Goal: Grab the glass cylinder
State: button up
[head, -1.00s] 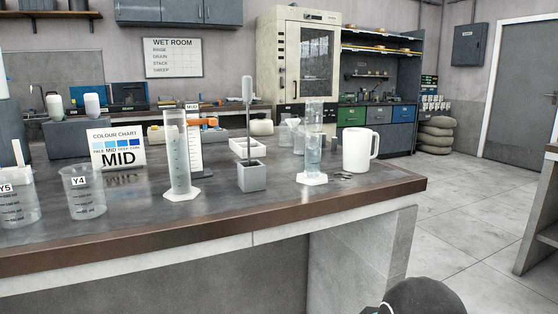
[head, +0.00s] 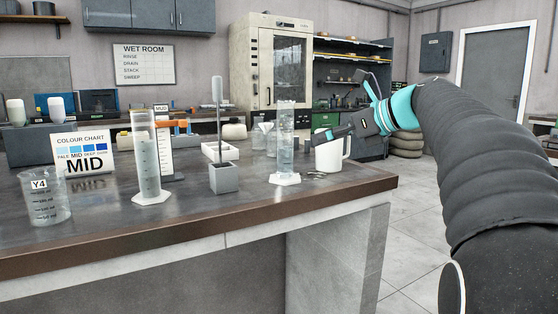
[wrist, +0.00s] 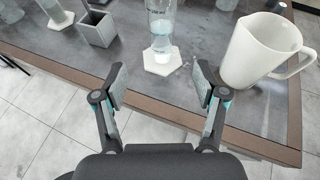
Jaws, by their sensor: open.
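A clear glass cylinder (head: 286,140) with a white six-sided foot stands upright near the bench's right end. Liquid fills its lower part. In the wrist view the cylinder (wrist: 160,28) stands ahead of my gripper (wrist: 161,84), roughly centred between the fingers, its top cut off. My gripper is open and empty, apart from the cylinder. A second tall cylinder (head: 147,165), with cloudy grey contents, stands further left on a similar foot.
A white mug (head: 331,156) stands close right of the cylinder; in the wrist view the mug (wrist: 258,50) is beside the right finger. A grey block with an upright rod (head: 223,178) stands to the left. Small flat pieces (head: 315,175) lie near the mug. Beaker Y4 (head: 46,200) is far left.

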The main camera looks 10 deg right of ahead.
aim_at(292, 148)
jog(key=x, duration=1.3)
jog(key=shift+w+a+b, duration=0.2)
jog(key=shift+w+b, duration=0.15)
grip_shut()
